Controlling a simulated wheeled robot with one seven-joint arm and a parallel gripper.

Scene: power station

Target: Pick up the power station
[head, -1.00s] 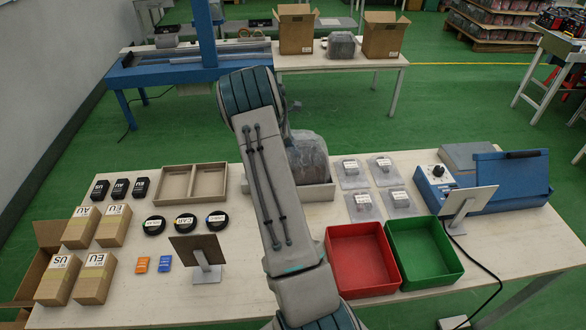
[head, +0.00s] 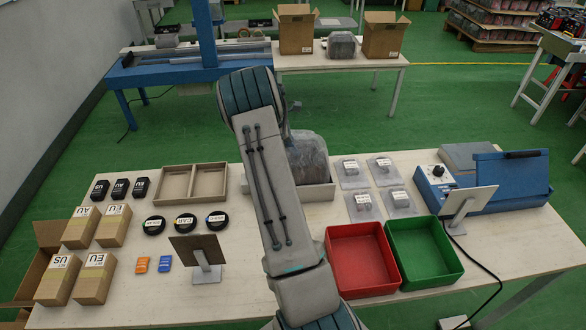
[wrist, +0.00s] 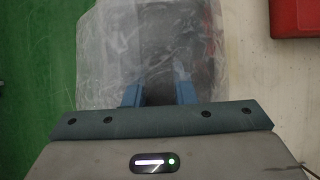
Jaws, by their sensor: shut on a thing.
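The power station (head: 310,158) is a dark boxy thing wrapped in cloudy clear plastic. In the head view it is at the back middle of the near table, in a light open box (head: 318,192), partly hidden behind my arm. I cannot tell whether it rests on the box floor. In the wrist view the wrapped power station (wrist: 165,40) fills the top middle. My gripper (wrist: 158,94) has its two blue fingers on either side of a dark part of it and is shut on it. The head view hides my gripper behind the arm.
A two-part tray (head: 193,183) stands left of the box. Bagged items (head: 365,205) lie on its right. A red bin (head: 360,259) and a green bin (head: 424,250) stand in front. A tablet stand (head: 200,255) and blue case (head: 510,180) flank the area.

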